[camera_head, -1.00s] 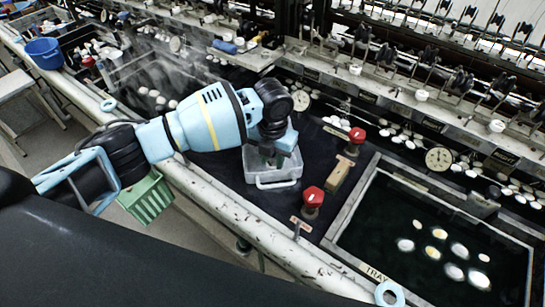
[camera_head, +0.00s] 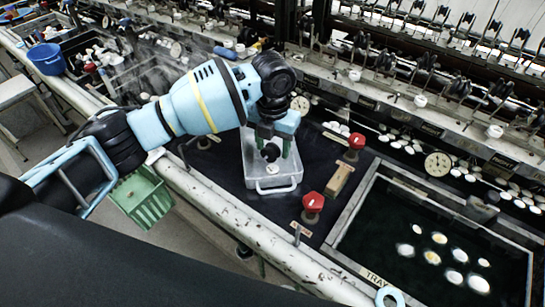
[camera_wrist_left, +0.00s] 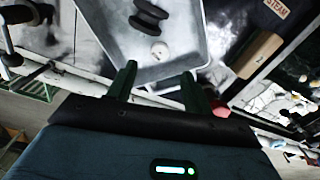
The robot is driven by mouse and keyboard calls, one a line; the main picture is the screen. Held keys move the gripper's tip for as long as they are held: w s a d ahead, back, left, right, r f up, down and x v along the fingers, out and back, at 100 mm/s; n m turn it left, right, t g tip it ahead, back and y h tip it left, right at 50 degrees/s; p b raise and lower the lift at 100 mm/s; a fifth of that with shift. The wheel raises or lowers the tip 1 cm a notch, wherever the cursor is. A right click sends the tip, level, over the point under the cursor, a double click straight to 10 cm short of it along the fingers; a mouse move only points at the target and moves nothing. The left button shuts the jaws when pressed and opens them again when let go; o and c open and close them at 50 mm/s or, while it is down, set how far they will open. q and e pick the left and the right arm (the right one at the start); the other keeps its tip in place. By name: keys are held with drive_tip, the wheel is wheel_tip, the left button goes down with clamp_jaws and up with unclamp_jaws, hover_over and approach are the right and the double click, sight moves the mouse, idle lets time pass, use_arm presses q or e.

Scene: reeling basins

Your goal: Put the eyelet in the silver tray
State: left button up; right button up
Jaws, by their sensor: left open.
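The silver tray (camera_head: 277,184) stands on the dark bench top, and its inside shows in the left wrist view (camera_wrist_left: 187,45). A small white round piece with a dark spot, which looks like the eyelet (camera_head: 274,170), lies on the tray floor; it also shows in the left wrist view (camera_wrist_left: 159,51). A black spool-shaped thing (camera_wrist_left: 149,17) lies beside it in the tray. My left gripper (camera_head: 273,153) is above the tray, its green fingers apart with nothing between them. In the left wrist view the open fingertips (camera_wrist_left: 159,72) are on either side below the eyelet. My right gripper is not in view.
Two red knobs (camera_head: 313,201) (camera_head: 356,141) and a wooden block (camera_head: 338,180) stand right of the tray. A water basin (camera_head: 350,225) with floating cocoons is further right. A green basket (camera_head: 144,197) is under my left arm. Machinery lines the back.

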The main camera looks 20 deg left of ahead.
use_arm(q)
wheel_tip(320, 180, up, 5)
drive_tip(key=shift+f, duration=0.1)
idle(0.5)
drive_tip(key=shift+s, duration=0.1)
